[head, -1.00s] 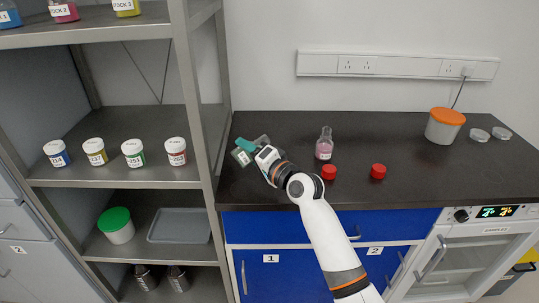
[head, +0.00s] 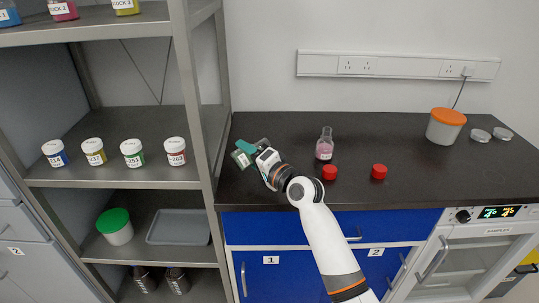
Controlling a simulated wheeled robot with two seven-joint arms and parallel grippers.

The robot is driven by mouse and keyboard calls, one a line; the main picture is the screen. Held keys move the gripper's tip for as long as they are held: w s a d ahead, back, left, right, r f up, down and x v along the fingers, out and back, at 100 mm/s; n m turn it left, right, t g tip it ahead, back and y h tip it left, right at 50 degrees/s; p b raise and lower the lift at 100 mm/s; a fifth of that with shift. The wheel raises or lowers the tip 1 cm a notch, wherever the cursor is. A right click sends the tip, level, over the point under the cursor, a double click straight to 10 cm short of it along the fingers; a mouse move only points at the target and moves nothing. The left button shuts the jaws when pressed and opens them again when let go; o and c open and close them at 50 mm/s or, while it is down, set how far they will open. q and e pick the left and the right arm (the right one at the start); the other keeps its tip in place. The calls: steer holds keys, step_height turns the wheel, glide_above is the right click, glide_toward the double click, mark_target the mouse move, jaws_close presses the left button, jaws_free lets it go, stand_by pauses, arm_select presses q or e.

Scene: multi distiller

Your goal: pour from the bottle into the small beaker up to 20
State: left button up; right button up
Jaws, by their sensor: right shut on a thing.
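My right gripper (head: 255,152) is over the counter's left end, shut on a small teal-and-grey object (head: 241,158) with a pale label-like patch. The gripper partly hides this object, and I cannot tell whether it is the bottle or the small beaker. A clear narrow-necked glass vessel (head: 325,146) with pink liquid stands upright on the counter to the right, apart from the gripper. No scale marks or liquid level at 20 can be read. My left gripper is not in view.
An orange-lidded tub (head: 445,127) and two small clear dishes (head: 480,136) (head: 502,134) are at the right. A metal shelf (head: 190,110) with labelled jars (head: 132,153) stands close on the left.

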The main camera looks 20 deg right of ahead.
steer(key=shift+r+m+t+p, duration=0.3)
steer(key=shift+r+m+p, duration=0.5)
steer(key=shift+m+p, duration=0.5)
stand_by(3.7)
